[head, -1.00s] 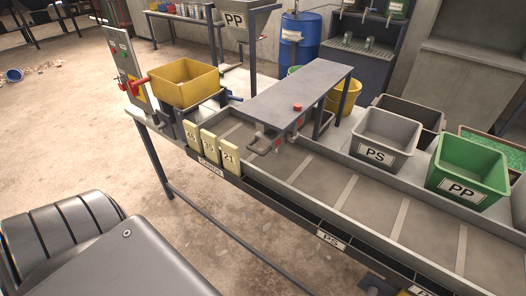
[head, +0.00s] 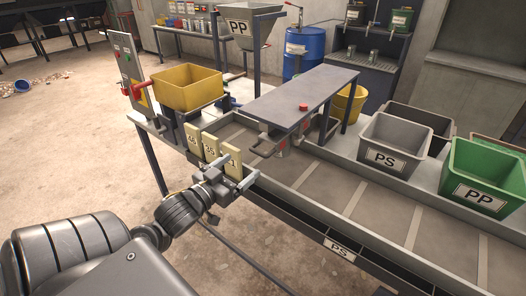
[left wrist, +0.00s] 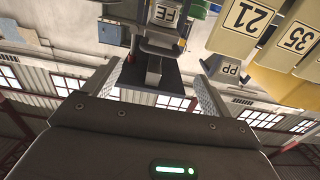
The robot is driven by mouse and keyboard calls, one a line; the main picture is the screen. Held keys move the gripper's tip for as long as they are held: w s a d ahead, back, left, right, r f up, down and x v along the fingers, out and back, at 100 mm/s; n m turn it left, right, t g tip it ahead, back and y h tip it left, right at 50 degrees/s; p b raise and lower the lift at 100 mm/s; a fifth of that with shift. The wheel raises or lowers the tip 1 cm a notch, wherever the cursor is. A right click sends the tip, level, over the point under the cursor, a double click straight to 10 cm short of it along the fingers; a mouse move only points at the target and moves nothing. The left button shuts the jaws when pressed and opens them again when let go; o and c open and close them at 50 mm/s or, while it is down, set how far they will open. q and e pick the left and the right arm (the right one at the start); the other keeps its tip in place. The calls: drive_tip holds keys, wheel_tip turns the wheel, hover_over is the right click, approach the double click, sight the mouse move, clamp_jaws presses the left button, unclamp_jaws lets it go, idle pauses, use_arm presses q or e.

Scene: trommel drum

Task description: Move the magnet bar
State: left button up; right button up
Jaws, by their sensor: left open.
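The magnet bar appears to be the dark grey piece with a loop handle (head: 264,146) under the grey bridge plate over the conveyor. In the left wrist view, which looks upside down, a grey block labelled FE (left wrist: 166,14) with a handle (left wrist: 162,46) below it lines up with the gap between my fingers. My left gripper (head: 236,168) is open and empty at the conveyor's near edge, in front of the number plates and short of the handle. Its two fingers also show in the left wrist view (left wrist: 160,88). My right gripper is out of view.
Cream number plates (head: 211,147) stand close to my left gripper. The bridge plate (head: 300,92) covers the conveyor (head: 345,190). A yellow bin (head: 187,90) is at the left; grey PS (head: 386,158) and green PP (head: 484,194) bins stand at the right.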

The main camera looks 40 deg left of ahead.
sight(256, 153)
use_arm(q)
drive_tip(key=w+p, duration=0.1)
drive_tip(key=w, duration=0.8)
drive_tip(key=shift+w+a, duration=0.15)
drive_tip(key=shift+w, duration=0.8)
drive_tip(key=shift+c, duration=0.4)
